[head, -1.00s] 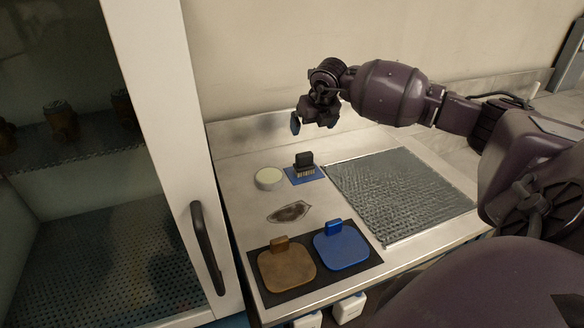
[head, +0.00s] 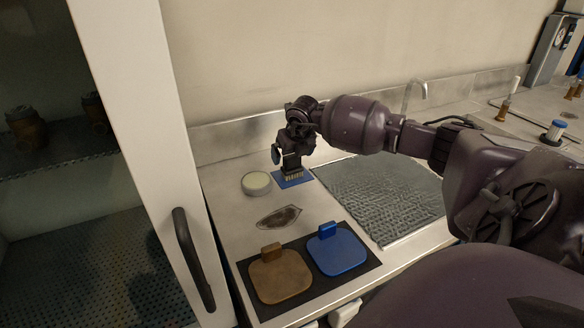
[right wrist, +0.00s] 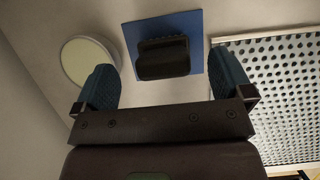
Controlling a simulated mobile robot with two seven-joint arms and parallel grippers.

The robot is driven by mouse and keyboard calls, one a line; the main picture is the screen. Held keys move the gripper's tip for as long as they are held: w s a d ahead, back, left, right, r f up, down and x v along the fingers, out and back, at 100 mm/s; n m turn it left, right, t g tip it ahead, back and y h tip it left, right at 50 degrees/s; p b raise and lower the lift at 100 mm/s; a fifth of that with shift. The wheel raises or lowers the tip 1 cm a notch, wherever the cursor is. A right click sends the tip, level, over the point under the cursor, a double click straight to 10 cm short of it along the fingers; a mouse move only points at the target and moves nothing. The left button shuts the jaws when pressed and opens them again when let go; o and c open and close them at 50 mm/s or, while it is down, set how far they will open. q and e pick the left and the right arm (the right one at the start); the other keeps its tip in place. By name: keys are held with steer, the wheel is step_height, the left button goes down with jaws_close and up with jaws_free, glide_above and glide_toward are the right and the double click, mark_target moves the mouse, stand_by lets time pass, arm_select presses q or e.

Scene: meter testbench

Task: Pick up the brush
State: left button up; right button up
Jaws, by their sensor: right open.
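The brush has a black handle and pale bristles and stands on a small blue mat. In the head view its bristles (head: 294,177) show below my right gripper (head: 284,157), which hides part of the handle. In the right wrist view the brush's black handle (right wrist: 163,58) lies between the two open blue fingers, seen from above. I cannot tell how far the fingers are above it. My right gripper is open and empty. My left gripper is not in view.
A round white dish (head: 256,184) sits left of the blue mat (head: 308,178). A perforated metal plate (head: 385,198) lies to the right. A cabinet door (head: 140,130) stands at left.

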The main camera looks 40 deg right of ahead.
mark_target(292, 156)
steer(key=shift+x, duration=1.8)
steer(key=shift+s+d, duration=0.1)
steer(key=shift+c, duration=0.5)
steer(key=c, duration=1)
